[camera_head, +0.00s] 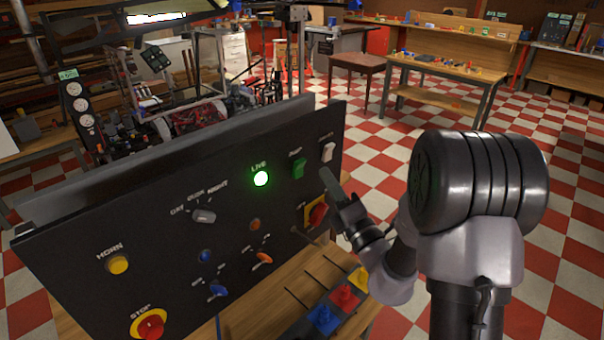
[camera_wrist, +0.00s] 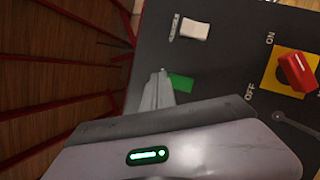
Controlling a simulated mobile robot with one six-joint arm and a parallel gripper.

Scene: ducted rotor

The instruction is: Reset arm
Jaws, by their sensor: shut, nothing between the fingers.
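My gripper (camera_head: 328,179) is shut and empty, in front of the right part of the black control panel (camera_head: 150,215). In the wrist view its fingertips (camera_wrist: 161,74) show just beside a green rocker switch (camera_wrist: 181,83), which they partly cover; I cannot tell whether they touch it. The green switch (camera_head: 298,168) and a white switch (camera_head: 328,152) sit at the panel's upper right. The white switch also shows in the wrist view (camera_wrist: 194,29). A red rotary switch on a yellow plate (camera_head: 318,212) is partly behind my gripper. The lamp marked LIVE (camera_head: 261,178) glows green.
The panel also carries a yellow HORN button (camera_head: 118,265), a red STOP button (camera_head: 150,325), a grey selector knob (camera_head: 204,216) and blue and orange controls. Red and blue pieces (camera_head: 344,297) lie on the bench below. Open checkered floor (camera_head: 400,150) lies behind, with workbenches (camera_head: 445,75) further back.

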